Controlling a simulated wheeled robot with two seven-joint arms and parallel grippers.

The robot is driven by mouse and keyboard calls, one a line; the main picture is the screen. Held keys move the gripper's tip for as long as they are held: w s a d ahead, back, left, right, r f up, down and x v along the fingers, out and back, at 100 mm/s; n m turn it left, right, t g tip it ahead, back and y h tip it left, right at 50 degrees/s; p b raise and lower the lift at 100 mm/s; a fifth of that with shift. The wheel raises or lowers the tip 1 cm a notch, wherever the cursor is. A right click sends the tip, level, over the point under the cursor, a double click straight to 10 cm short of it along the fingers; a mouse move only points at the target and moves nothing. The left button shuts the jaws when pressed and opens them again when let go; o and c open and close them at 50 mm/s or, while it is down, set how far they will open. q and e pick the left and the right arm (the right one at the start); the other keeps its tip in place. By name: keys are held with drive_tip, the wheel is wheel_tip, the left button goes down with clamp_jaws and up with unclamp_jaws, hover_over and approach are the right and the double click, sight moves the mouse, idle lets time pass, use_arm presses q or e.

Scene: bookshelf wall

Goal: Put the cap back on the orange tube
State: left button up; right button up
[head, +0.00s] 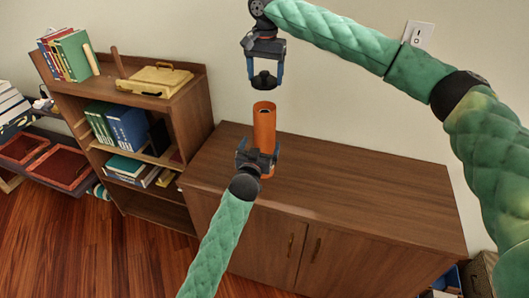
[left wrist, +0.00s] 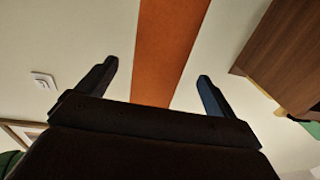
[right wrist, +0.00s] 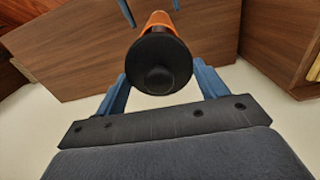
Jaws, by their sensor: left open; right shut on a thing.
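The orange tube (head: 264,128) stands upright on the wooden cabinet, its open top facing up. My left gripper (head: 259,157) is open, its fingers on either side of the tube's lower part. In the left wrist view the tube (left wrist: 168,50) runs between the two spread fingers, with gaps beside it. My right gripper (head: 265,72) is shut on the black cap (head: 264,81) and holds it above the tube, apart from its rim. In the right wrist view the round cap (right wrist: 160,65) hides most of the tube (right wrist: 158,19) beyond it.
The cabinet top (head: 365,185) is clear to the right of the tube. A bookshelf (head: 190,115) stands at the left, with books (head: 72,52) and a yellow box (head: 155,80) on top. The wall behind carries a light switch (head: 418,35).

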use_arm(q)
drive_tip(key=shift+x, duration=3.4)
use_arm(e)
drive_tip(key=shift+w+f, duration=0.1)
use_arm(q)
drive_tip(key=shift+c, duration=0.4)
drive_tip(key=c, duration=1.4)
drive_tip(key=shift+f, duration=0.1)
use_arm(e)
drive_tip(key=shift+f, duration=2.45)
drive_tip(key=shift+f, duration=0.9)
drive_tip(key=shift+f, duration=0.65)
drive_tip(key=o, duration=1)
drive_tip(key=shift+o, duration=0.2)
